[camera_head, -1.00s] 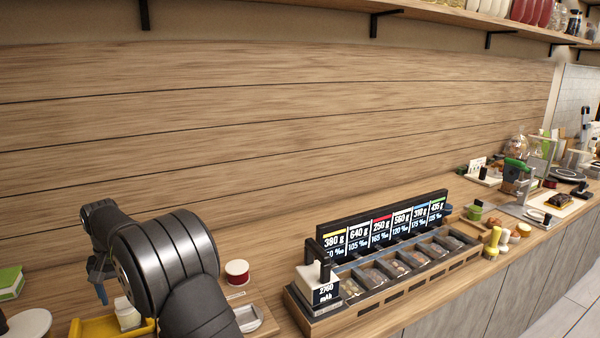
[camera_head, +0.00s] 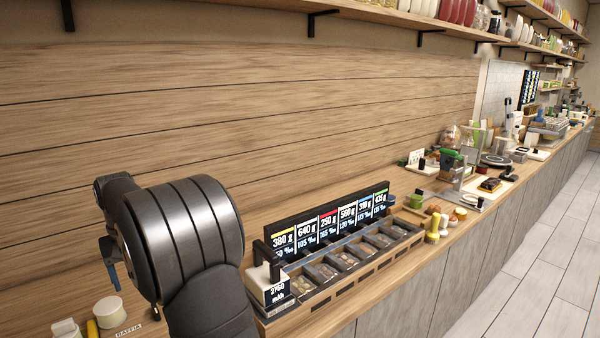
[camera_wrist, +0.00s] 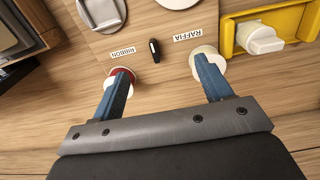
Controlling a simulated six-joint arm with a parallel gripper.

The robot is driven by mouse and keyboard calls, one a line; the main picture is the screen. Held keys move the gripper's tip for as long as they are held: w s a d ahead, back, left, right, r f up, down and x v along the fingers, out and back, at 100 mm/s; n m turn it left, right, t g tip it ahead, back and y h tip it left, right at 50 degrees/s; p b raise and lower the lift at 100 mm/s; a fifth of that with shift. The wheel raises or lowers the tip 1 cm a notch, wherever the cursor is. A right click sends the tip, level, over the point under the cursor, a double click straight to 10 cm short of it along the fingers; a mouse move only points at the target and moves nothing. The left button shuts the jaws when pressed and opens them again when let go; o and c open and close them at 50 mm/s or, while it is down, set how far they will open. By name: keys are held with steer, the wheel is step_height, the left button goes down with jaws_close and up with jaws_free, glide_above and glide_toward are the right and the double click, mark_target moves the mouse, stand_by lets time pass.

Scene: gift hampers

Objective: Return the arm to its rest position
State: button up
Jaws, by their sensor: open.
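My gripper (camera_wrist: 166,80) is open and empty in the wrist view, its two blue fingers spread wide over the wooden counter. Behind the left fingertip is a red-rimmed white spool (camera_wrist: 121,73) by the RIBBON label (camera_wrist: 123,52). Behind the right fingertip is a cream spool (camera_wrist: 207,53) by the RAFFIA label (camera_wrist: 187,36). I cannot tell how high the fingers are above the spools. In the head view my dark arm fills the lower left, and a blue finger (camera_head: 114,277) hangs beyond it.
A row of compartments (camera_head: 350,265) with weight displays (camera_head: 325,225) stands right of my arm. A small black object (camera_wrist: 154,50) lies between the labels. A yellow tray (camera_wrist: 228,30) holds a white item (camera_wrist: 259,38). Bottles and a green-topped device (camera_head: 450,158) stand farther right.

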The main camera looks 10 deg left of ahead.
steer(key=w+d, duration=0.3)
steer(key=d, duration=2)
steer(key=a+f, duration=0.4)
steer(key=a, duration=0.3)
steer(key=shift+s+a+f, duration=0.15)
steer(key=shift+s+a, duration=0.25)
steer(key=o, duration=0.6)
